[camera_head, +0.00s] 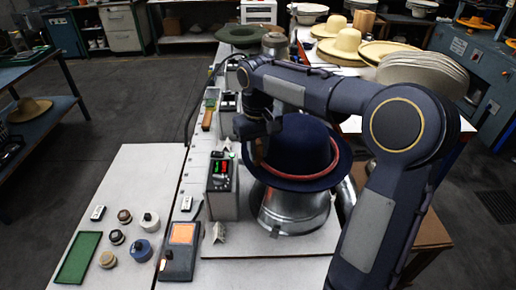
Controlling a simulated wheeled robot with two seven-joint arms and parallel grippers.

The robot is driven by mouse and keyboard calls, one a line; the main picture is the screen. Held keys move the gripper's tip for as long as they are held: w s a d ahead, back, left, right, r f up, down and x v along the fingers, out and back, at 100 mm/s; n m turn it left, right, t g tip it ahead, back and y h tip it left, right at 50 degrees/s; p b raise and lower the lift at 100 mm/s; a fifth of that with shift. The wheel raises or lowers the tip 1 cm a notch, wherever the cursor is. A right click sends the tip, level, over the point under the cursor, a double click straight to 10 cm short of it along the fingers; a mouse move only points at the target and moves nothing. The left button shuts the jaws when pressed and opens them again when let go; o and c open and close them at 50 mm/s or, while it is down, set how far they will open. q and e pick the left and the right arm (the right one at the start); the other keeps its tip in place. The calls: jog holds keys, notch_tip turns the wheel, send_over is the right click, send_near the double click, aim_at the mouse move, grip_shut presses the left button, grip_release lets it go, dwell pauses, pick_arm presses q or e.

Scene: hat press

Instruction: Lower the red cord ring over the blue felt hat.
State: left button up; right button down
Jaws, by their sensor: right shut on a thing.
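The blue felt hat (294,142) sits brim down on a metal block (290,208) at the middle of the bench. The red cord ring (312,177) shows as a thin red line low around the hat's crown, close to the brim; its far side is hidden by the hat and my arm. My right gripper (262,136) is at the left side of the hat, shut on the red cord ring, with its fingertips partly hidden. I cannot tell whether the ring touches the brim. My left gripper is not in view.
A control box with lit digits (222,188) stands just left of the hat. An orange-screen device (181,248), a green tray (79,257) and several small round pieces lie at the front left. Straw hats (346,46) and a hat stack (424,75) stand behind.

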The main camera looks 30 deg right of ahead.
jog(key=shift+f, duration=0.35)
dwell(0.3)
jog(key=c, duration=1.2)
grip_release()
jog(key=shift+r, duration=0.1)
notch_tip(320, 180, up, 8)
jog(key=p, duration=0.7)
jog(key=shift+f, duration=0.25)
jog(key=shift+s, duration=0.1)
